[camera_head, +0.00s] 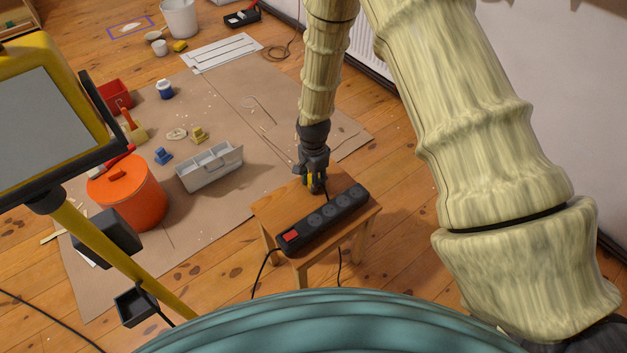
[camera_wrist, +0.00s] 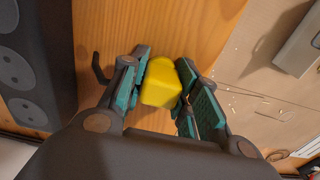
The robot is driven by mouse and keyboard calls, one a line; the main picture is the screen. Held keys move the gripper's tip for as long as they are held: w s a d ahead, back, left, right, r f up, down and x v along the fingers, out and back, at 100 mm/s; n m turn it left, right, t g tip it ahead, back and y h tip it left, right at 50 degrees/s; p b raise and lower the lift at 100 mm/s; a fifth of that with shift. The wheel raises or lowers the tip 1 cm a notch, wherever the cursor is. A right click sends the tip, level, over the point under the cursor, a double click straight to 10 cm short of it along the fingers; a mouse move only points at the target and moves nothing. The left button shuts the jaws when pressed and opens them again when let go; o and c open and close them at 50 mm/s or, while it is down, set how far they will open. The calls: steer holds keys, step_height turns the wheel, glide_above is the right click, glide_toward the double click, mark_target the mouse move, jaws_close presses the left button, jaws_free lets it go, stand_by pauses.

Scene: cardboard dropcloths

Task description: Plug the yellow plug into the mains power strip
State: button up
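The yellow plug (camera_wrist: 162,84) sits between the teal pads of my gripper (camera_wrist: 164,78) in the wrist view. It fills the gap between the fingertips, and the pads appear to touch it on both sides. The power strip (camera_head: 325,216) is black with several round sockets and a red switch. It lies across the small wooden stool (camera_head: 268,212). In the head view my gripper (camera_head: 314,184) is low over the stool, just behind the strip; its fingers mostly hide the plug. The strip also shows at the left of the wrist view (camera_wrist: 30,70), apart from the plug. The plug's pins are hidden.
A grey tool tray (camera_head: 209,167) and an orange bucket (camera_head: 128,192) stand on the cardboard left of the stool. A yellow-framed lamp (camera_head: 45,110) on a pole stands at the left. Black cords hang from the stool's front. The radiator (camera_head: 372,50) is behind.

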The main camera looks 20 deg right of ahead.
steer(key=shift+r, duration=0.1)
step_height(320, 180, up, 4)
steer(key=shift+f+p, duration=0.1)
steer(key=shift+p, duration=0.5)
steer(key=a, duration=0.5)
steer(key=w+a+p, duration=0.1)
steer(key=a, duration=0.4)
steer(key=a+r, duration=0.1)
steer(key=a, duration=0.5)
steer(key=shift+w, duration=0.25)
steer(key=shift+c, duration=0.2)
steer(key=shift+d, duration=0.1)
steer(key=d+r+n, duration=0.5)
steer(key=d+r, duration=0.2)
steer(key=r, duration=0.1)
steer(key=shift+s+r, duration=0.25)
steer(key=shift+s, duration=0.15)
steer(key=s+d+r+n, duration=0.1)
steer(key=d+r+n, duration=0.1)
steer(key=r, duration=0.1)
steer(key=s+d+r+n, duration=0.1)
steer(key=d+r+n, duration=0.1)
steer(key=r+n, duration=0.1)
steer(key=s+d+r+n, duration=0.2)
steer(key=d+r+n, duration=0.1)
steer(key=shift+s+r, duration=0.1)
steer(key=shift+r, duration=0.05)
steer(key=shift+s+d+r+n, duration=0.15)
steer(key=shift+s+r+n, duration=0.1)
steer(key=shift+n, duration=0.25)
